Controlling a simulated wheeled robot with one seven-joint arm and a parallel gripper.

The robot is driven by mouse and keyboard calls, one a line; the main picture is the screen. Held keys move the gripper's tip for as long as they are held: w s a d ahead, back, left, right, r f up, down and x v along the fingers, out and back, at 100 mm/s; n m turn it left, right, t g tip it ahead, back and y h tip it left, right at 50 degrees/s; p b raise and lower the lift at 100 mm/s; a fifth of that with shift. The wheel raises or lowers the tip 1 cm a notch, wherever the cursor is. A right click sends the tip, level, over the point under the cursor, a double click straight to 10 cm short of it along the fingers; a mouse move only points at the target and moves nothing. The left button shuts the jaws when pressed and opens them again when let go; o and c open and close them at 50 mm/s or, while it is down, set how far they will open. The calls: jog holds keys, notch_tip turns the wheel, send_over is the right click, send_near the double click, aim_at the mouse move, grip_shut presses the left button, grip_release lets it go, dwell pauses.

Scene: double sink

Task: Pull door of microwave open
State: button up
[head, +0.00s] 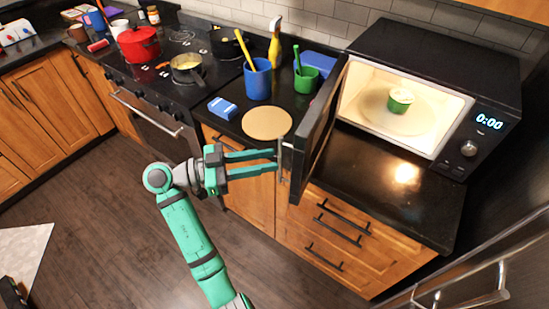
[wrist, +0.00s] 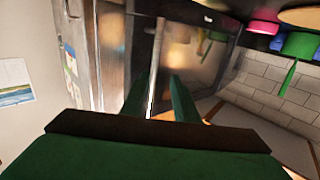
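The black microwave (head: 430,55) sits on the counter at the right with its door (head: 318,128) swung wide open toward me. The lit interior shows a green cup-like container (head: 400,100) on a round plate. The door handle (head: 281,160) is a thin metal bar on the door's outer face. My gripper (head: 276,161) is open at the handle, its two green fingers apart. In the wrist view, the handle bar (wrist: 156,60) runs between the fingers (wrist: 160,92). I cannot tell whether either finger touches it.
A round tan board (head: 267,122), a blue cup (head: 257,80), a green cup (head: 318,72) and a blue box (head: 222,109) stand left of the door. A stove (head: 175,95) with pots is further left. The floor (head: 100,200) is clear.

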jog(key=s+a, duration=0.1)
jog(key=a, duration=0.6)
jog(key=shift+a, duration=0.3)
jog(key=shift+s, duration=0.1)
